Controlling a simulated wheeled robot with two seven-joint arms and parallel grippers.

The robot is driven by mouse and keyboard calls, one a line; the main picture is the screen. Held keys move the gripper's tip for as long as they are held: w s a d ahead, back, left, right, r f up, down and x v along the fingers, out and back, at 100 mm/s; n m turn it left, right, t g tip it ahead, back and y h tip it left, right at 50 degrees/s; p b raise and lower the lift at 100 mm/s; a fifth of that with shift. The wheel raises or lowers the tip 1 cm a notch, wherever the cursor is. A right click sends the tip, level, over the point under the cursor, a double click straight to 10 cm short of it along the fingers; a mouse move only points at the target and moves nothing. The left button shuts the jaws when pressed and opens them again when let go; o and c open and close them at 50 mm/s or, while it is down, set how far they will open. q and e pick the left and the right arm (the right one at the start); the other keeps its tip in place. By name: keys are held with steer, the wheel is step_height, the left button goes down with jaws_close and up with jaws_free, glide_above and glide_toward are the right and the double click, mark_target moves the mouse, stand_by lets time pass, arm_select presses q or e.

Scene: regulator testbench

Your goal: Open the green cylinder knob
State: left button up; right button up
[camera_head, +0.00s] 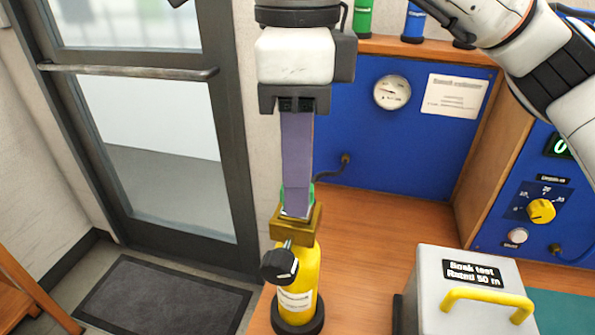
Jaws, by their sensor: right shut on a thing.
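The green knob (311,194) is on top of the brass valve block (298,224) of a yellow cylinder (308,262). The cylinder stands upright on the wooden bench, in a dark base ring. My right gripper (297,205) points down from above, with its long purple-grey fingers at the knob. It is shut on the green knob; the fingers hide most of it, so only green edges show at their sides. A black knob (279,264) sticks out from the front of the valve block. My left gripper is not in view.
A grey leak-test box (470,285) with a yellow handle stands on the bench right of the cylinder. Behind is a blue panel (345,115) with a gauge (392,92). A yellow dial (541,210) is at right. Bare bench (375,228) lies between cylinder and box.

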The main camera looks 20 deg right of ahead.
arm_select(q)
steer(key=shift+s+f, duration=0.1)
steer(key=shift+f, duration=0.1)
arm_select(e)
steer(key=shift+m, duration=1.1)
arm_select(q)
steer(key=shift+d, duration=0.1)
arm_select(e)
steer(key=o, duration=1)
steer(key=shift+o, duration=0.2)
arm_select(q)
steer(key=p, duration=0.1)
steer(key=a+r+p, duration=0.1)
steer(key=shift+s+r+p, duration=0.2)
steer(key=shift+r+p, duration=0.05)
steer(key=shift+p, duration=0.05)
arm_select(e)
step_height(320, 180, up, 10)
steer(key=shift+r, duration=0.2)
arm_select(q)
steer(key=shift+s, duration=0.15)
arm_select(e)
steer(key=shift+s+f, duration=0.1)
